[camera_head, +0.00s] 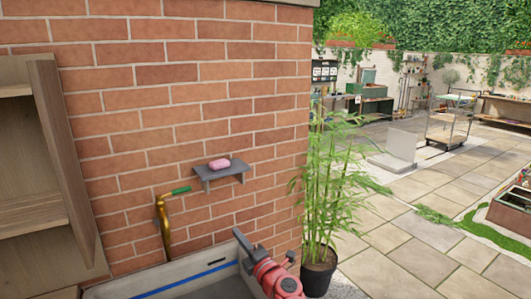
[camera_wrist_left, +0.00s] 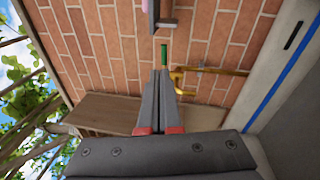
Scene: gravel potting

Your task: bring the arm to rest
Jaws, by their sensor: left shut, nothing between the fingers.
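My left gripper (camera_head: 241,237) is low in the middle of the head view, over the grey trough and in front of the brick wall, on a red arm (camera_head: 276,280). In the left wrist view its two grey fingers (camera_wrist_left: 161,72) are together with nothing between them. They point toward the brick wall, and the tap's green handle (camera_wrist_left: 163,54) shows just beyond their tips. I cannot tell the exact gap, but the gripper holds nothing. My right gripper is in neither view.
A brass tap (camera_head: 163,222) stands at the brick wall (camera_head: 150,130), over the grey trough (camera_head: 188,275). A small wall shelf (camera_head: 222,178) carries a pink soap bar (camera_head: 219,164). A wooden cabinet (camera_head: 64,150) is left, a potted bamboo (camera_head: 319,277) right. Open paving (camera_head: 420,235) lies farther right.

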